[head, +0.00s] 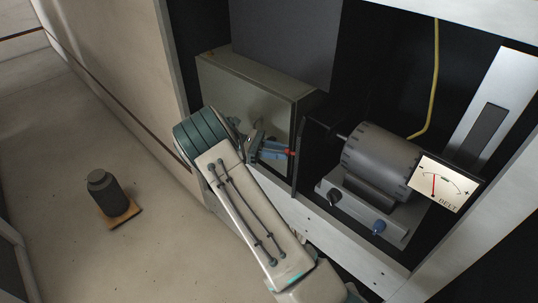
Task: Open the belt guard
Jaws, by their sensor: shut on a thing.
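My gripper (272,148) is in the middle of the head view, in front of the open rack. Its fingers are shut on a small red piece, seemingly a handle (291,152), at the edge of a thin dark upright panel (299,165). The panel, seemingly the belt guard, is seen nearly edge-on, left of the motor. The grey ribbed motor (381,160) stands on a light base to the right, with its shaft pointing toward the panel. The gripper and arm hide part of the panel's left side, and I cannot tell its exact angle.
A grey box (245,100) stands behind my gripper in the rack. A BELT meter (444,184) and black and blue knobs (379,227) are at the right. A yellow cable (433,80) hangs above.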

